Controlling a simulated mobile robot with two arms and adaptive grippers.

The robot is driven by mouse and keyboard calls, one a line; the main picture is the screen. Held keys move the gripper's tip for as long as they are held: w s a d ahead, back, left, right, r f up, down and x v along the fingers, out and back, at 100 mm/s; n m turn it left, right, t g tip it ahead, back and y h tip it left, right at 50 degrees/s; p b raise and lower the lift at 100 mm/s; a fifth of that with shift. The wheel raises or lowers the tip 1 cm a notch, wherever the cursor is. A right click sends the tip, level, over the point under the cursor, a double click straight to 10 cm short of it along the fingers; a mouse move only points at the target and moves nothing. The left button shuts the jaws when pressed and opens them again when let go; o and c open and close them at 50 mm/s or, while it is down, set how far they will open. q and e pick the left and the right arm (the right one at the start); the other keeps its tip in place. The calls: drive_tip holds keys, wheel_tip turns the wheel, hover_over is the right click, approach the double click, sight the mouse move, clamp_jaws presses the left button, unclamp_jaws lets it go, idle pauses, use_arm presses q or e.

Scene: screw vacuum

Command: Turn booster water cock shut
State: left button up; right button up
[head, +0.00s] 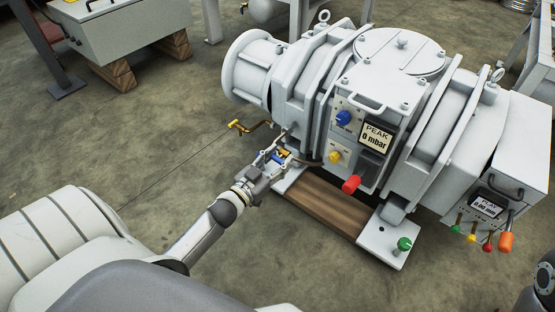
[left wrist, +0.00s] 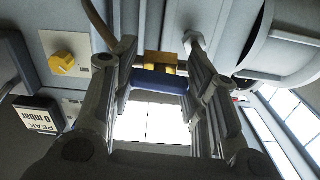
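The water cock shows in the left wrist view as a brass body (left wrist: 160,62) with a blue handle (left wrist: 160,82) across it. In the head view its small blue and brass parts (head: 284,153) show at the lower left of the grey vacuum pump (head: 290,90), partly hidden by my gripper. My left gripper (head: 276,156) is at the cock. In the left wrist view its two fingers are apart, one on each side of the blue handle. Whether they touch the handle I cannot tell.
A brass pipe with a yellow handle (head: 240,126) sticks out left of the gripper. The pump's front panel has a yellow knob (head: 334,157), a blue knob (head: 343,117) and a red knob (head: 351,184). A wooden beam (head: 325,205) lies below.

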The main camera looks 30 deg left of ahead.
use_arm(q)
drive_tip(key=c, duration=0.4)
